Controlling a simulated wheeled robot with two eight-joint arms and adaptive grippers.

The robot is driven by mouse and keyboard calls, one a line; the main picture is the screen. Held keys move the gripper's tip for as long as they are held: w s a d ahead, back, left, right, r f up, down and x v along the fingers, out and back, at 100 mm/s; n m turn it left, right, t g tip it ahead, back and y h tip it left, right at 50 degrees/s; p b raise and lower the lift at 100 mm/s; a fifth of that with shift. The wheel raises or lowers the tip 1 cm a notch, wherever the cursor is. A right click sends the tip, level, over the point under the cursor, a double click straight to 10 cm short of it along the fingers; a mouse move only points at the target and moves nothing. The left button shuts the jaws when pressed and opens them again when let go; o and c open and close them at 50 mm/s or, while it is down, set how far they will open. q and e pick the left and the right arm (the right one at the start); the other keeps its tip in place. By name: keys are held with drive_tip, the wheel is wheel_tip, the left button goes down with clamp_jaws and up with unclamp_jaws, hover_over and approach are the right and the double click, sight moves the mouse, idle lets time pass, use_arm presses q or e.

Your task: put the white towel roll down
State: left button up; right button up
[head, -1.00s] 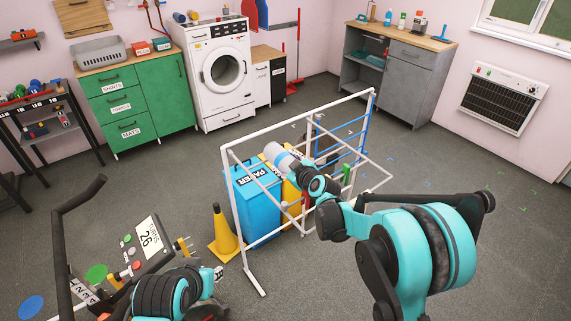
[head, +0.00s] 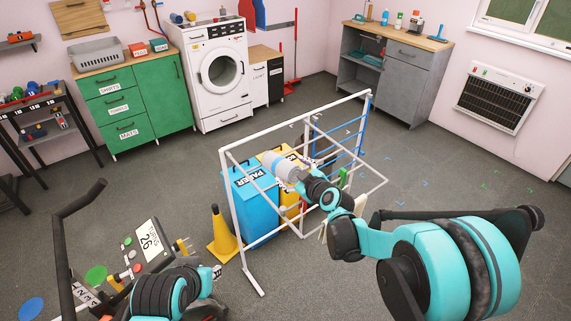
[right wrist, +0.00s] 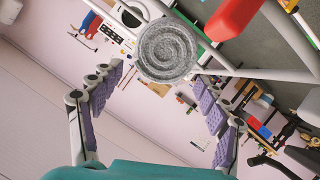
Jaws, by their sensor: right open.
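The white towel roll (head: 268,159) shows in the head view as a pale cylinder at the outer end of my right arm, by the white rack and above the bins. In the right wrist view its grey spiral end (right wrist: 168,50) faces the camera, beyond the fingers and a little above the middle. My right gripper (right wrist: 163,88) is open, with its purple pads spread wide and apart from that end. What the roll rests on is hidden.
The white pipe rack (head: 233,205) stands around the blue paper bin (head: 257,215) and a yellow bin. A yellow cone (head: 221,235) is left of it. The washer (head: 213,75), green drawers (head: 130,105) and grey cabinet (head: 400,85) line the walls. Open floor lies between.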

drive_tip(key=s+d+m+g+h, duration=0.2)
drive_tip(key=s+d, duration=0.3)
drive_tip(key=s, duration=0.6)
drive_tip(key=s+d+m+g+h, duration=0.1)
drive_tip(key=s+d+m, duration=0.3)
drive_tip(key=s, duration=0.7)
drive_tip(key=s+d+m+g+h, duration=0.2)
drive_tip(key=s+d+m+h, duration=0.1)
drive_tip(key=s, duration=0.8)
drive_tip(key=d+m+p, duration=0.1)
drive_tip(key=d, duration=0.1)
drive_tip(key=shift+s+d+r+m+g, duration=0.15)
drive_tip(key=shift+d+m+g, duration=0.15)
drive_tip(key=shift+d+m, duration=0.1)
